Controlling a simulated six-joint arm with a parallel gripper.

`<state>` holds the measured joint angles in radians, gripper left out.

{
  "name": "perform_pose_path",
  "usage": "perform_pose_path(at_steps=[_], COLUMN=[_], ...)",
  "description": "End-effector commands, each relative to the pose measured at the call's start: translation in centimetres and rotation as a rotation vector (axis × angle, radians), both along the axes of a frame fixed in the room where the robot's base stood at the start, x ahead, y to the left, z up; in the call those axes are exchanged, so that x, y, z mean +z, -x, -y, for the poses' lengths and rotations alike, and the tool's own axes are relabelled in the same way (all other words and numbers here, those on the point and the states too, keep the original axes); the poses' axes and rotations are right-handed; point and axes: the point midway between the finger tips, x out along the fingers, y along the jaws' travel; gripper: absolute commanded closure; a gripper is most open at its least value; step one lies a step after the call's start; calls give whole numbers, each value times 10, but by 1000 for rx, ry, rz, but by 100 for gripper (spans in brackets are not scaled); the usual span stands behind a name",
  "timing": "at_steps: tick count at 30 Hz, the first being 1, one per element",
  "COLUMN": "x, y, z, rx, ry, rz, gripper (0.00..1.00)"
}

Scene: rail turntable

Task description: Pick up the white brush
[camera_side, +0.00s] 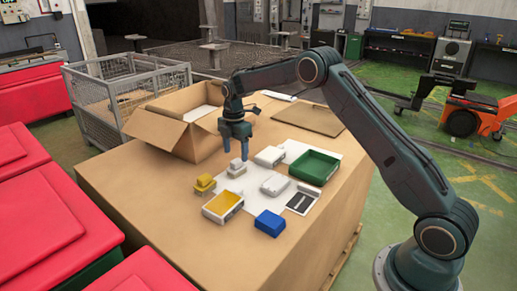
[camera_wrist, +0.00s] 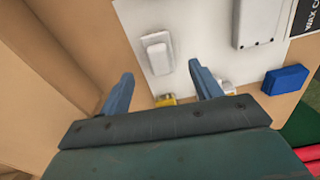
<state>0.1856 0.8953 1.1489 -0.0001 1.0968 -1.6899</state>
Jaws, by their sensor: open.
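In the wrist view the white brush (camera_wrist: 157,54) lies on a white sheet, just beyond the fingertips. My gripper (camera_side: 236,152) is above the brush, fingers pointing down, and looks apart from it. In the wrist view my gripper (camera_wrist: 161,69) is open, with a wide, empty gap between its two blue-grey fingers.
A yellow brush (camera_side: 204,184) stands close by on the left. A yellow-lined tray (camera_side: 222,207), a blue block (camera_side: 269,223), white cases (camera_side: 275,186) and a green tray (camera_side: 314,167) surround the spot. The cardboard box (camera_side: 172,125) stands just behind.

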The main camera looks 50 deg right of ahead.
Motion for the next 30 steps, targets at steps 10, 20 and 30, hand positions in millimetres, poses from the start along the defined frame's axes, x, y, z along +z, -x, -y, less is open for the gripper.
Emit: perform_pose_path(at_steps=[10,20,30], x=[-19,-50,-52], y=[0,0,0], z=[1,2,2], rx=[0,0,0], ry=[0,-1,-1], rz=[-3,-1,-1], gripper=[36,36,36])
